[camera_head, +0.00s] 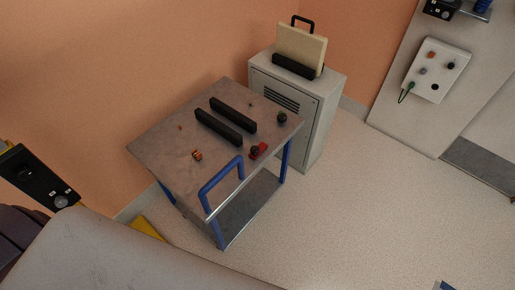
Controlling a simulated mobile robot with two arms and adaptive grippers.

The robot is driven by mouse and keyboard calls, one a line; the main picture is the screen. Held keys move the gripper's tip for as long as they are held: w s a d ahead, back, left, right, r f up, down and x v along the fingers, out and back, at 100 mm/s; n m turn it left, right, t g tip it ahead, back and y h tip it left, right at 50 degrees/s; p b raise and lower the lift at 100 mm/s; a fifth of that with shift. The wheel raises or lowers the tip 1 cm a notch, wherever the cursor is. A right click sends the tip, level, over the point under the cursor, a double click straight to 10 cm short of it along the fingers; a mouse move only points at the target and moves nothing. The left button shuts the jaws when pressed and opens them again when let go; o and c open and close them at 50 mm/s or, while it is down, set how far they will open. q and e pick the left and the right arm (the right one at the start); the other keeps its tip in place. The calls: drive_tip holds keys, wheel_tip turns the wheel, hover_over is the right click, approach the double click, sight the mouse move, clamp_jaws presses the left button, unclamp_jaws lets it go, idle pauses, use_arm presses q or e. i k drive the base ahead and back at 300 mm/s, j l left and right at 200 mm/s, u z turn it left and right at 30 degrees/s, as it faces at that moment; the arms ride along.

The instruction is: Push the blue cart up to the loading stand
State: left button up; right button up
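The blue cart (180,140) stands by the orange wall, with a grey metal top, blue legs, a lower shelf and a blue push handle (221,178) on its near side. Two parallel black rails and several small parts lie on its top. A grey vented cabinet (325,115) stands just beyond the cart's far right end; it may be the loading stand, but I cannot tell for sure. The cart's top overlaps the cabinet in the picture, so any gap is hidden. Neither of my grippers is in view.
A beige panel (301,47) with a black handle stands upright in a black holder on the cabinet. A large grey surface (120,255) fills the lower left, beside a black control box (38,178). A white button box (437,68) is at upper right. Open floor (380,215) lies right of the cart.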

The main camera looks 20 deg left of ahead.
sight(220, 192)
drive_tip(key=u, duration=0.95)
